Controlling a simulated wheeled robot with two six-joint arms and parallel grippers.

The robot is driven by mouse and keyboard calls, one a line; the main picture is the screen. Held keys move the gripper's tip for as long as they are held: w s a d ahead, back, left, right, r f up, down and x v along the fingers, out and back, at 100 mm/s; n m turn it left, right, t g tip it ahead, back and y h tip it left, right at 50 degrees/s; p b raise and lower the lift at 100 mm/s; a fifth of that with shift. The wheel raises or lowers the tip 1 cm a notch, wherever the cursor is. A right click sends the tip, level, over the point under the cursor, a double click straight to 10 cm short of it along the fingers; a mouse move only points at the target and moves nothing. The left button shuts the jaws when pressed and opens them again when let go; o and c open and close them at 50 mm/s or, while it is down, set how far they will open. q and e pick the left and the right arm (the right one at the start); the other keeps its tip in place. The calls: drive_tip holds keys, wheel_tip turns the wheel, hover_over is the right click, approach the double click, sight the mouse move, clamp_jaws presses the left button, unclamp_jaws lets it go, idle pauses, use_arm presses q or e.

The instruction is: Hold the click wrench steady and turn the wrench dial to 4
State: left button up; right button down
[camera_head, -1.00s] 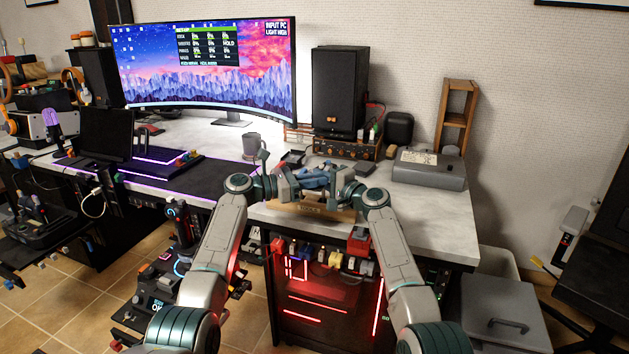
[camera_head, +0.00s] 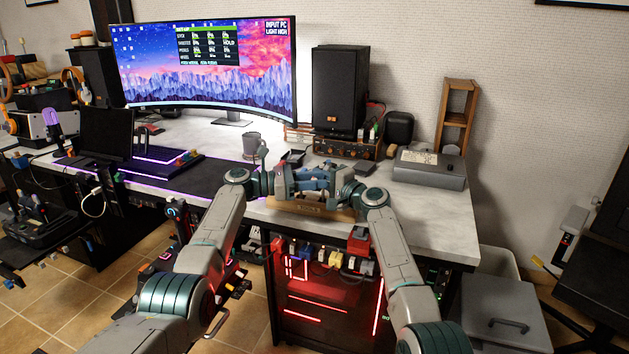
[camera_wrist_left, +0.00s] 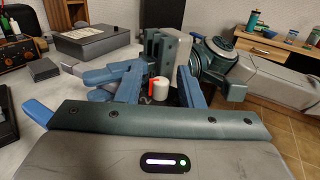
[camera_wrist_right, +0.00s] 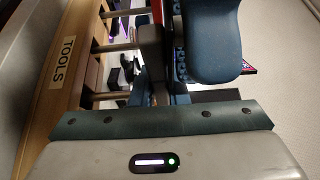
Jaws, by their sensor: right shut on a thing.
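In the left wrist view, a small white cylinder with a red mark, apparently the wrench dial (camera_wrist_left: 160,88), stands between the blue fingers of my left gripper (camera_wrist_left: 160,92). A gap shows on both sides, so this gripper is open around it. My right gripper (camera_wrist_right: 166,60) is shut on a grey bar, apparently the click wrench (camera_wrist_right: 152,45), above the wooden tool rack (camera_wrist_right: 62,65). In the head view my left gripper (camera_head: 312,180) and right gripper (camera_head: 345,182) meet over the desk's front edge and mostly hide the wrench.
The rack (camera_head: 310,210) sits at the front of the pale desk (camera_head: 420,215). A grey mug (camera_head: 252,145) stands behind my left gripper. A grey box (camera_head: 428,168) lies to the right, and a black speaker (camera_head: 340,88) stands behind. Desk surface right of my grippers is clear.

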use_arm(q)
drive_tip(key=s+a, duration=0.2)
drive_tip(key=a, duration=0.9)
drive_tip(key=shift+a, duration=0.4)
drive_tip(key=shift+s, duration=0.1)
